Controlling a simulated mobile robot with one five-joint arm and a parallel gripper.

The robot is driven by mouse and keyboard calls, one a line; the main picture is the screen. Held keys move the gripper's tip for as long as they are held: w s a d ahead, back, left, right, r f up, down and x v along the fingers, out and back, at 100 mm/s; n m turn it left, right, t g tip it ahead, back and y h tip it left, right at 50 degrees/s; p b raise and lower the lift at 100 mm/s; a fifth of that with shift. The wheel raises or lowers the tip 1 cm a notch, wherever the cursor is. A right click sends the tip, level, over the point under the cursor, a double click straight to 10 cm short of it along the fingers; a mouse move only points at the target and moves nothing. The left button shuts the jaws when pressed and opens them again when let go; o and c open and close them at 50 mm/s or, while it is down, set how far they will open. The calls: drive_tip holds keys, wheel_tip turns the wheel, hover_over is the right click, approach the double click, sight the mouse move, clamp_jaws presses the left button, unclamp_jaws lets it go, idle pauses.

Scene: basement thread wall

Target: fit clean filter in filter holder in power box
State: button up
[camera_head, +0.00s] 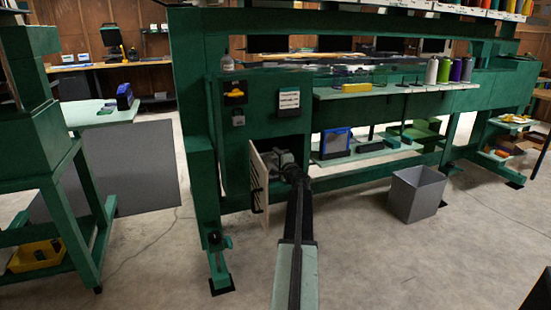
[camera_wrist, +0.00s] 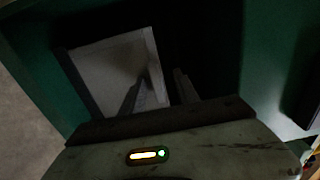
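The power box is the dark opening (camera_head: 291,142) in the green machine frame, with its pale slotted door (camera_head: 258,182) swung open to the left. My gripper (camera_head: 287,165) reaches into this opening, and a grey shape there blends with it. In the wrist view a pale, flat, dark-framed panel (camera_wrist: 98,68), which looks like the filter, stands tilted inside the dark box. My gripper's two fingers (camera_wrist: 168,78) are a little apart at the panel's right edge, the left one in front of the panel. Shadow hides whether they touch it. The filter holder cannot be made out.
Green box walls (camera_wrist: 228,55) lie close on both sides of my gripper. A grey bin (camera_head: 415,193) stands on the floor to the right. A shelf with thread cones (camera_head: 444,72) is above it. A green stand (camera_head: 62,190) is at the left, with open floor between.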

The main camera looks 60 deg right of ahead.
drive_tip(key=v, duration=0.7)
drive_tip(key=shift+s+a, duration=0.2)
drive_tip(key=shift+s, duration=0.05)
